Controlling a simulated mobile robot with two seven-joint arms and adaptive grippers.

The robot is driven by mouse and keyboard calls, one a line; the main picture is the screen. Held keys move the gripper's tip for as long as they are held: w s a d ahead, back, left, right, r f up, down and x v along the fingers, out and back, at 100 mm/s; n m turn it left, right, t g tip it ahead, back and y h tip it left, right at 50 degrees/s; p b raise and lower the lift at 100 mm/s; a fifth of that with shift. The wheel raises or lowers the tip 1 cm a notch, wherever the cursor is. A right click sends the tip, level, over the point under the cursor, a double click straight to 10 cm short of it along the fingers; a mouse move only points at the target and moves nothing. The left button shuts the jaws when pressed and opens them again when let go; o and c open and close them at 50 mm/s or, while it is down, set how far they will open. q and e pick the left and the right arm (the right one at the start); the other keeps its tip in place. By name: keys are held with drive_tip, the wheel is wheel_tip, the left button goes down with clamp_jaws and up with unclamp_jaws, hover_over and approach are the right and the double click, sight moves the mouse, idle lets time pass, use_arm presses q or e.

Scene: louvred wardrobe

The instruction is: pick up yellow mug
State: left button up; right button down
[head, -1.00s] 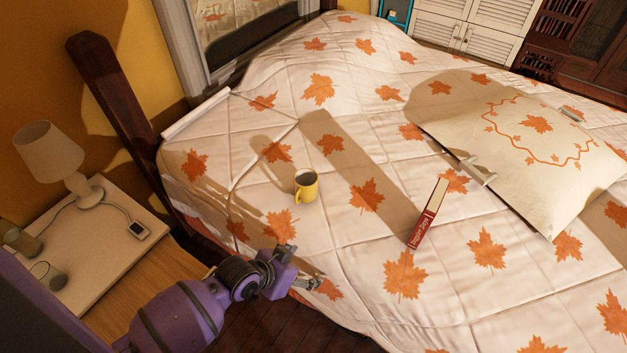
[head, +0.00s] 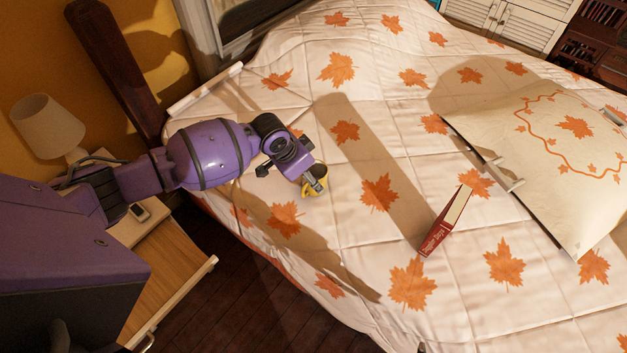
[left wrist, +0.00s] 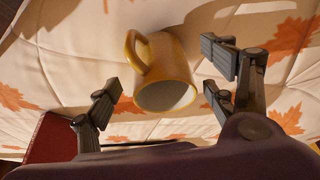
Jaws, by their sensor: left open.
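The yellow mug (head: 308,190) stands on the bed's leaf-patterned quilt, partly hidden by my left gripper (head: 316,183) in the head view. In the left wrist view the mug (left wrist: 163,80) shows its pale inside, with its handle toward the upper left. My left gripper (left wrist: 165,100) is open there, with one pair of finger pads on each side of the mug. I see a gap between the mug and the left pads; whether the right pads touch it I cannot tell. My right gripper is not in view.
A nightstand with a lamp (head: 48,128) and an open drawer (head: 165,285) is at the left. A dark bedpost (head: 115,75) rises behind my arm.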

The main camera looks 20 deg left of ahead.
use_arm(q)
drive_tip(key=x, duration=0.3)
drive_tip(key=shift+w+d, duration=0.1)
drive_tip(key=shift+w, duration=0.1)
drive_tip(key=shift+w+f, duration=0.1)
drive_tip(key=shift+f, duration=0.15)
drive_tip(key=c, duration=1.4)
drive_tip(key=shift+r, duration=0.1)
drive_tip(key=shift+c, duration=0.4)
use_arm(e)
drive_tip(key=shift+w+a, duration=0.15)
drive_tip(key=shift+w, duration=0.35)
